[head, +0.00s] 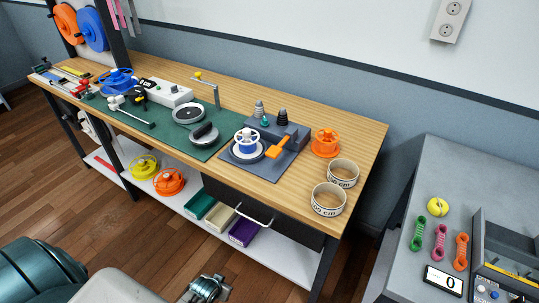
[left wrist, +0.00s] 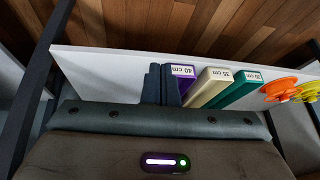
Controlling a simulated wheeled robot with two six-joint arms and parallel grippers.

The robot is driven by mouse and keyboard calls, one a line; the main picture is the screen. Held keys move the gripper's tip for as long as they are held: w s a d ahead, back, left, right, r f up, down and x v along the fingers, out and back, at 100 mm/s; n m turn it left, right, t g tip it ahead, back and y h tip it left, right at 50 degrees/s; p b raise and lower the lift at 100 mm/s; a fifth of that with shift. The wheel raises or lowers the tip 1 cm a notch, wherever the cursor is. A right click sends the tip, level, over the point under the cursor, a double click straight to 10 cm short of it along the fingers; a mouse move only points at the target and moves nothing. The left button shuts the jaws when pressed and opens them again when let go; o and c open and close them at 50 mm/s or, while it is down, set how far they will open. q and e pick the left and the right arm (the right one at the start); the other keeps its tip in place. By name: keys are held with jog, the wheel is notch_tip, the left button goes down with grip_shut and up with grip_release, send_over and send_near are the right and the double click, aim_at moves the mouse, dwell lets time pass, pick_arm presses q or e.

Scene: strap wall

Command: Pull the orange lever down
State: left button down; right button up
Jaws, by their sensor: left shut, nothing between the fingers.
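The orange lever (head: 278,148) is a short paddle handle on the grey winding device (head: 258,170) on the workbench. It slants up and to the right beside a blue-and-white spool (head: 246,138). My left gripper (head: 208,288) is at the bottom of the head view, in front of the bench and well away from the lever. In the left wrist view its dark fingers (left wrist: 161,84) are together and empty, in front of the lower shelf. The lever is not in the left wrist view. My right gripper is not in view.
An orange spool (head: 325,142) and two rolls of tape (head: 328,199) stand right of the device. A green mat (head: 165,130) with tools lies left. Below, the white shelf (left wrist: 105,68) holds boxes, including a purple one (left wrist: 184,79). A grey table (head: 430,180) stands right.

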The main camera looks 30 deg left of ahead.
pick_arm(q)
jog(key=w+r+t, duration=0.2)
jog(key=w+r, duration=0.3)
jog(key=r, duration=0.6)
jog(key=w+d+r+t+b, duration=0.1)
jog(key=w+r+t, duration=0.1)
jog(key=w+r, duration=0.4)
jog(key=w+r+t+h, duration=0.1)
jog(key=w+r, duration=0.4)
jog(key=r, duration=1)
jog(key=shift+w+d+r+m+t+b, duration=0.3)
jog(key=shift+d+r+t+b, duration=0.05)
jog(key=shift+d+t, duration=0.05)
jog(key=w+d+r+t+h, duration=0.1)
jog(key=r+t, duration=0.1)
jog(key=r, duration=0.6)
jog(key=w+d+r+t, duration=0.1)
jog(key=w+r+t, duration=0.1)
jog(key=r, duration=0.7)
jog(key=shift+r+m+h+b, duration=0.3)
jog(key=shift+h, duration=0.1)
jog(key=shift+w, duration=0.15)
